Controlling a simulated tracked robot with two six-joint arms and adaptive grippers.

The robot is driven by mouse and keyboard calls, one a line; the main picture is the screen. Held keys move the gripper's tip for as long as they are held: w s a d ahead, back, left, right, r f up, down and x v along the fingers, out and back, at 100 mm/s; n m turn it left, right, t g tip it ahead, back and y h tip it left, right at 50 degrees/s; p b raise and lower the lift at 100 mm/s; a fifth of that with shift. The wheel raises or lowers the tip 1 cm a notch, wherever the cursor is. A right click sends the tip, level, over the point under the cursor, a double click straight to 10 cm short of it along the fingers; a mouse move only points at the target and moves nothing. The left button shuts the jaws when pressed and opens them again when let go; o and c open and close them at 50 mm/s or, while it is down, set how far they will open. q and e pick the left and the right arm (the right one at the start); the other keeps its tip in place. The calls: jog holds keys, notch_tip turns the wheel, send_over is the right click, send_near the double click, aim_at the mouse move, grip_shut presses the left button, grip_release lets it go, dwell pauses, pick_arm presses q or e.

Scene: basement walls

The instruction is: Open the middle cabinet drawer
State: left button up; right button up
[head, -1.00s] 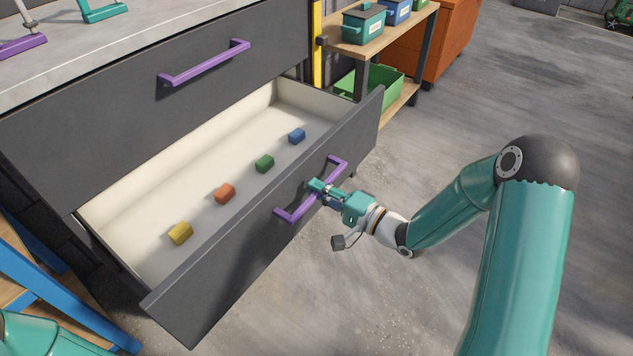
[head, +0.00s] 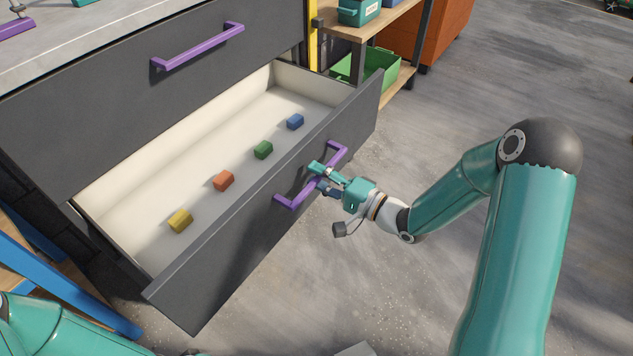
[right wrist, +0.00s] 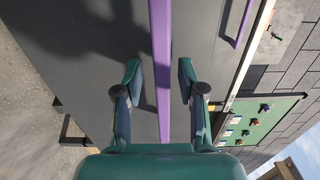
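The cabinet drawer (head: 225,268) below the upper drawer stands pulled well out, its pale inside showing. Its purple bar handle (head: 290,202) is on the dark front. My right gripper (head: 316,178) is at the middle of this handle, fingers apart. In the right wrist view the handle (right wrist: 160,45) runs between the two spread fingers, with a gap on each side. My left arm shows only at the lower left corner of the head view; its gripper fingers cannot be seen.
The upper drawer (head: 110,105), with its own purple handle (head: 200,48), is shut. Yellow (head: 180,221), orange (head: 223,181), green (head: 263,149) and blue (head: 295,121) blocks lie inside the open drawer. A shelf (head: 372,38) with bins stands behind. Floor at right is clear.

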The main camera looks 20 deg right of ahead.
jog(key=v, duration=1.2)
jog(key=shift+f, duration=0.1)
